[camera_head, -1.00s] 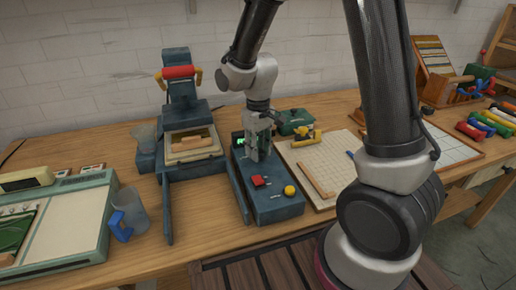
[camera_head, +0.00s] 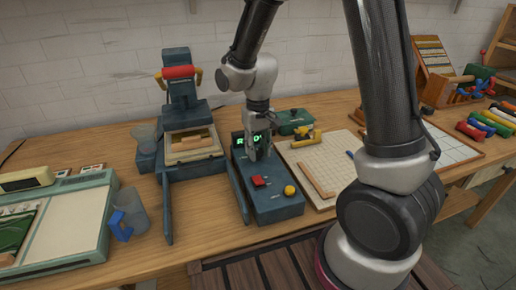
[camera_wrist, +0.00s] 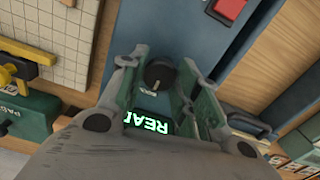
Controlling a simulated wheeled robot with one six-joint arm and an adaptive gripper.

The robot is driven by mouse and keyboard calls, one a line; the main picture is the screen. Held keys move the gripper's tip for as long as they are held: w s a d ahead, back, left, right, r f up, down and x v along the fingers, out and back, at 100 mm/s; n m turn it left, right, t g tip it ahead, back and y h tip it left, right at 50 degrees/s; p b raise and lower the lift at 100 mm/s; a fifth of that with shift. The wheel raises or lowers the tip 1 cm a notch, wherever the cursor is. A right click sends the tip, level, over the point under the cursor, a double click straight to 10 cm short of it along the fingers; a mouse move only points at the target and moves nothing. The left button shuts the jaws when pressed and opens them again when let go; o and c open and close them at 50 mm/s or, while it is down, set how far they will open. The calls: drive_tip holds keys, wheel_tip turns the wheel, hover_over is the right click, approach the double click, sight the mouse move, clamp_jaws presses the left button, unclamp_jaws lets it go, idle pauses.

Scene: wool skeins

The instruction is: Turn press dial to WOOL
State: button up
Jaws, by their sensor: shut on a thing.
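The press control box (camera_head: 272,205) is a long dark blue box with a red button (camera_head: 259,181), a yellow knob (camera_head: 290,190) and a green-lit display (camera_head: 238,139). My gripper (camera_head: 259,156) points down on the box in front of the display. In the wrist view the black dial (camera_wrist: 160,72) sits between the two fingers of my gripper (camera_wrist: 163,66), which is shut on it. A pale pointer line shows on the dial; a small label beside it is unreadable. The display in the wrist view (camera_wrist: 147,122) shows letters like "READ", partly hidden. The head view hides the dial.
The blue press (camera_head: 190,143) with a red-handled top stands left of the box. A gridded board (camera_head: 320,160) and a green pad box (camera_head: 294,121) lie close on the right. A clear jug (camera_head: 131,208) with a blue handle stands front left.

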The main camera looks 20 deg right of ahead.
sight(259, 152)
drive_tip(key=o, duration=1.1)
drive_tip(key=shift+c, duration=0.2)
wheel_tip(259, 152, up, 12)
drive_tip(key=s+d+r+t, duration=0.1)
drive_tip(key=s+d+r, duration=0.2)
drive_tip(key=s+d, duration=0.2)
drive_tip(key=s+d+r+m+t, duration=0.1)
drive_tip(key=s+d+r+t, duration=0.1)
drive_tip(key=s+d, duration=0.3)
drive_tip(key=s+d+r+t, duration=0.1)
drive_tip(key=s+d+r, duration=0.3)
drive_tip(key=s, duration=0.5)
drive_tip(key=shift+s+d+r, duration=0.15)
drive_tip(key=shift+d+r, duration=0.1)
drive_tip(key=shift+d, duration=0.35)
